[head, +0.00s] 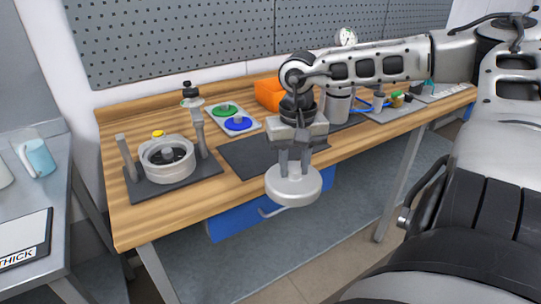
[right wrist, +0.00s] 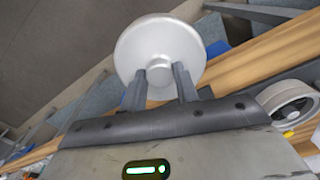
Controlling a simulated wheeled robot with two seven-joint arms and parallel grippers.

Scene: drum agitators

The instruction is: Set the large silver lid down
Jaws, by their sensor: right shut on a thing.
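The large silver lid (head: 293,187) is a round, light grey disc with a central knob. My right gripper (head: 293,172) is shut on its knob and holds it roughly level, in front of the table's front edge in the head view. In the right wrist view the lid (right wrist: 160,50) shows beyond the two fingers of the right gripper (right wrist: 160,78), which close on the knob. A dark mat (head: 245,157) lies on the wooden table (head: 135,225) behind and left of the lid, with its right part hidden by my gripper. My left gripper is out of view.
A silver round pot (head: 168,172) stands on a dark base with two grey posts at the table's left. A tray with green (head: 225,110) and blue (head: 238,124) discs, an orange bin (head: 269,95) and a metal canister (head: 338,107) stand farther back. The visible mat area is clear.

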